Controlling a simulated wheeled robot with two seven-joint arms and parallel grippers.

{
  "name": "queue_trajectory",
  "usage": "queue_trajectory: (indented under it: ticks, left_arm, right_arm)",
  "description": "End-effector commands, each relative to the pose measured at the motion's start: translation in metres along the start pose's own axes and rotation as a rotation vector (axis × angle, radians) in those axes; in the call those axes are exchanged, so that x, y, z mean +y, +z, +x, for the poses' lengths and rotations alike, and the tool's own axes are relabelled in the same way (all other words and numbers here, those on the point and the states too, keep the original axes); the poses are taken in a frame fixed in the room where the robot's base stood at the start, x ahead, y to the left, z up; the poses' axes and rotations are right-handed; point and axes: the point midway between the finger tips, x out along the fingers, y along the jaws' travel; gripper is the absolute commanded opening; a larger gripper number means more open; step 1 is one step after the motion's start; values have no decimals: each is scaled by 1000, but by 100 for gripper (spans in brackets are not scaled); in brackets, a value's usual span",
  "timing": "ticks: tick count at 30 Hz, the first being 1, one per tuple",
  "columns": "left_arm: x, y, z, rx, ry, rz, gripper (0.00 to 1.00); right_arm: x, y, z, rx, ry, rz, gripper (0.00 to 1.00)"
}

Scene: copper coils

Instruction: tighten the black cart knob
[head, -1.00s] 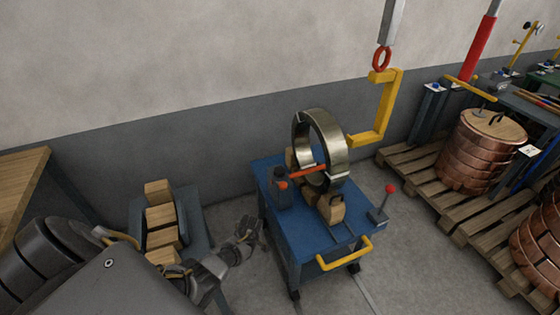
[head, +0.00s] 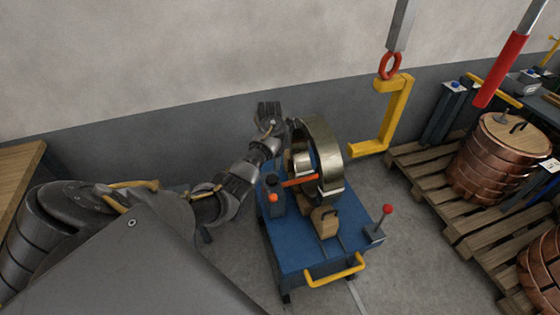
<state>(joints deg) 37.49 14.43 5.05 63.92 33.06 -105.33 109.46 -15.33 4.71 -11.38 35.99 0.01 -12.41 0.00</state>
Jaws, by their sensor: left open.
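The blue cart (head: 300,258) stands on the floor in the middle of the head view. A dark post (head: 276,203) rises at its left side, with a dark round top (head: 271,180) that looks like the black knob. An orange bar (head: 300,182) runs from the post across the front of an upright steel ring (head: 329,160). My left gripper (head: 268,106) is open and empty, beyond the post and to the left of the ring, apart from the knob. My left forearm passes close by the post's left side. My right gripper is not in view.
A wooden block (head: 325,222) sits on the cart before the ring. A red-tipped lever (head: 387,209) and a yellow handle (head: 335,272) are at its right and front. A yellow hook (head: 395,110) hangs behind. Copper coils (head: 485,165) stand on pallets at the right.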

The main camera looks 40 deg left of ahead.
Motion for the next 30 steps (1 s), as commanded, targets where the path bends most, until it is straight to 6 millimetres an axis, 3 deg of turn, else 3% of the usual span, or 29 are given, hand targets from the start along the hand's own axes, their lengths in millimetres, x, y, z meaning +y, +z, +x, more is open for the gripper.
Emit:
queue_trajectory:
  ticks: [5, 9, 14, 21, 30]
  left_arm:
    - [0, -1, 4, 2, -2, 0, 69]
    - [-1, 0, 22, 2, -4, 0, 69]
    - [-2, 0, 53, 2, -5, 2, 69]
    - [-1, 0, 92, 2, -2, 3, 69]
    - [-1, 2, 109, 0, 0, 5, 69]
  right_arm:
    - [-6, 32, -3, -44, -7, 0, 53]
    - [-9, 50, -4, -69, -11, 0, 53]
    - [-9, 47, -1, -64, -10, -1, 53]
    - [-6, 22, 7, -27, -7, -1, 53]
    - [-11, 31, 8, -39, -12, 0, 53]
